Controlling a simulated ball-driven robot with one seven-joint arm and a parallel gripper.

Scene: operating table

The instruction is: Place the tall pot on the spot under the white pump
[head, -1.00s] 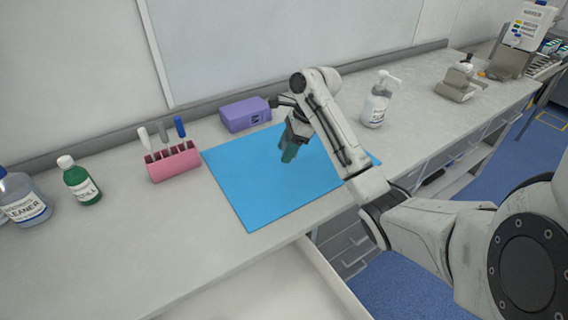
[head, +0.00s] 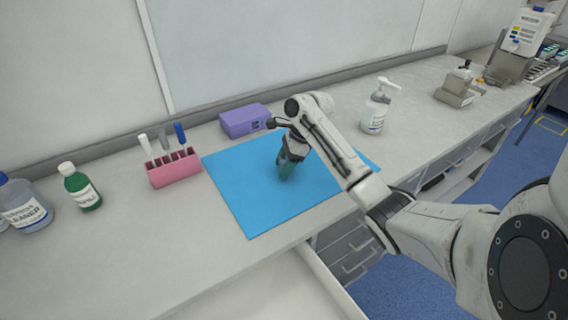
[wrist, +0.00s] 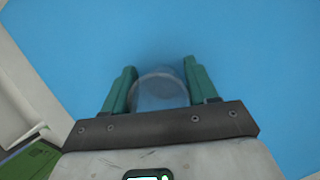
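A clear, see-through round vessel, which looks like the tall pot (wrist: 160,92), sits between the teal fingers of my gripper (wrist: 160,85) in the wrist view. The fingers lie close against its two sides. In the head view my gripper (head: 288,170) points down over the middle of the blue mat (head: 240,205), and the pot is barely visible there. I cannot tell whether the pot touches the mat. The bottle with the white pump (head: 375,110) stands upright on the counter, right of the mat and apart from my gripper. The surface under the bottle is hidden.
Left of the mat are a pink rack (head: 173,170) with pens, a green bottle (head: 80,187) and a cleaner bottle (head: 25,208). A purple box (head: 245,120) is behind the mat. A metal device (head: 458,92) stands further right. The counter around the pump bottle is clear.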

